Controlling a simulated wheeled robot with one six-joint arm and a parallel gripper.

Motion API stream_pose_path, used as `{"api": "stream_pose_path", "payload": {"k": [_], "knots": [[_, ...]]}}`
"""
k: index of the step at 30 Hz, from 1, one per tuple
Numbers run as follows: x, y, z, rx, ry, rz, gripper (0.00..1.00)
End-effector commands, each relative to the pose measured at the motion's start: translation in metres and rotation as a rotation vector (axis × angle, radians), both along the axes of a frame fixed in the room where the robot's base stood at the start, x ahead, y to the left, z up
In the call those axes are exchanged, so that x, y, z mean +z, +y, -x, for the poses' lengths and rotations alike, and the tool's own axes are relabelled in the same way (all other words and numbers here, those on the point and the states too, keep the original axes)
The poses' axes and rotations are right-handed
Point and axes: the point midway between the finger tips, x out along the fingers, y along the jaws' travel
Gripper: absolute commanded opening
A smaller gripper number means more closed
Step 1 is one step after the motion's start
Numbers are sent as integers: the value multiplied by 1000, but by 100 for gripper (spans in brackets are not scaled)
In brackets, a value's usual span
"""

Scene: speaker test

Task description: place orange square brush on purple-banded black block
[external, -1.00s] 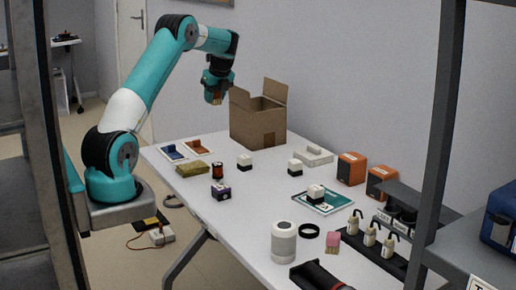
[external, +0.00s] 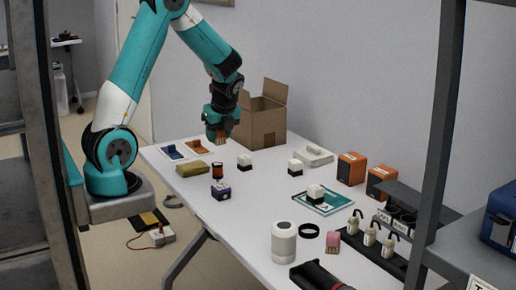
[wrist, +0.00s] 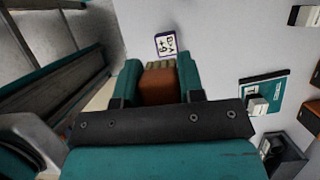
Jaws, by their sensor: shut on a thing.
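My gripper (external: 217,136) is shut on the orange square brush (wrist: 158,88), whose brown-orange body sits between the fingers in the wrist view. Its tan bristles (wrist: 160,65) point away from the gripper. The brush is held in the air above the back left of the table; in the external view only a small part of it shows below the fingers. The purple-banded black block (external: 221,192), with a white top, stands on the table below and nearer the camera. It also shows in the wrist view (wrist: 165,45), just beyond the bristles, with dark print on its top. They are apart.
A small amber-and-black jar (external: 217,171) and a yellow sponge (external: 192,169) stand close behind the block. Other white-topped black blocks (external: 244,163) stand to the right. A cardboard box (external: 262,122) is behind my gripper. The table is clear in front of the purple-banded block.

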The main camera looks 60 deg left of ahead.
Motion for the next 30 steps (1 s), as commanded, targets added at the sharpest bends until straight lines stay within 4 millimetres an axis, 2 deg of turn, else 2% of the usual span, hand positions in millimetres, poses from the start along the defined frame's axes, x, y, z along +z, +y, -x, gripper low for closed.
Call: {"api": "stream_pose_path", "payload": {"k": [1,3,9,17,23,30], "knots": [[-18,0,1,0,7,1,12],[-38,0,1,0,7,1,12],[-83,0,1,1,4,1,12],[-104,0,0,-1,1,0,12],[-132,0,0,-1,3,1,12],[-134,0,-1,0,-1,0,12]]}}
